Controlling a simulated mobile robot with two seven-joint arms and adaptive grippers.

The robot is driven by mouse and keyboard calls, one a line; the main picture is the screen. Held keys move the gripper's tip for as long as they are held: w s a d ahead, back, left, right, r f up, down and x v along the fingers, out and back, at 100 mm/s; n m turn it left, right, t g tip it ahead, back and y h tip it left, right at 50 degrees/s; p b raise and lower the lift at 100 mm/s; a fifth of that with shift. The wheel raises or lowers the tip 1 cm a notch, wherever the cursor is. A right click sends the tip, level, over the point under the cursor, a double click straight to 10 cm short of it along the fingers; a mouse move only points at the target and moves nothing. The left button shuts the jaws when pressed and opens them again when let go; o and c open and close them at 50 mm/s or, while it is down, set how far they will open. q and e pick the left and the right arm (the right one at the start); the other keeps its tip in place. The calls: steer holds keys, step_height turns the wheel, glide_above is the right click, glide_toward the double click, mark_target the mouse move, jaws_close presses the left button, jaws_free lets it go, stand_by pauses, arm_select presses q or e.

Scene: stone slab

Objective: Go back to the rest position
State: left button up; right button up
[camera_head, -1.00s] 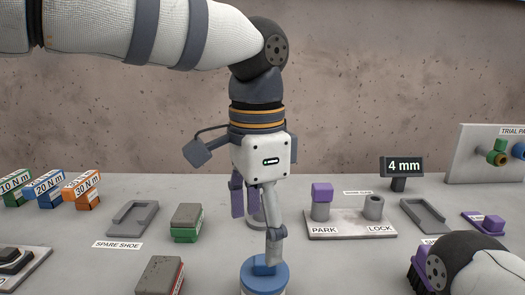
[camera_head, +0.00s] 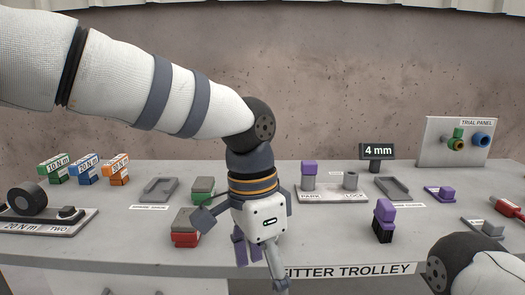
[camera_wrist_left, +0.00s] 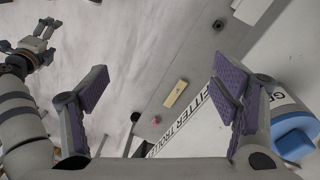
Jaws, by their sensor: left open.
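My left gripper (camera_head: 262,262) hangs below my left arm, in front of the trolley's front edge in the head view. In the left wrist view the gripper (camera_wrist_left: 160,95) has its two purple-padded fingers wide apart with nothing between them. A blue round cap (camera_wrist_left: 296,136) on a white body lies right of the fingers, apart from them. My right arm's rounded joint (camera_head: 452,265) shows at the lower right of the head view. My right gripper (camera_wrist_left: 38,45) appears small at the upper left of the left wrist view; its jaw state is unclear.
The grey trolley top (camera_head: 330,225) holds a purple-and-black block (camera_head: 383,220), a green block (camera_head: 203,190), a red block (camera_head: 184,227), and a PARK/LOCK plate (camera_head: 332,197). A 4 mm display (camera_head: 377,152) and trial panel (camera_head: 432,140) stand at the back.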

arm_select(q)
step_height(320, 180, down, 14)
steer(key=s+a+n+g+h, duration=0.1)
steer(key=s+n+g, duration=0.1)
steer(key=s+a+f+n+h, duration=0.1)
steer(key=s+a+f+n, duration=0.35)
steer(key=s+f, duration=0.65)
steer(key=s+a+f+n+y, duration=0.1)
steer(key=s+a+f+n, duration=0.2)
steer(key=s+a, duration=0.5)
steer(key=s+a+f+n+y, duration=0.2)
steer(key=s+a+f+n, duration=0.1)
steer(key=s+a, duration=0.6)
steer(key=shift+s+f+n, duration=0.35)
steer(key=shift+s+f, duration=0.15)
steer(key=shift+f, duration=0.15)
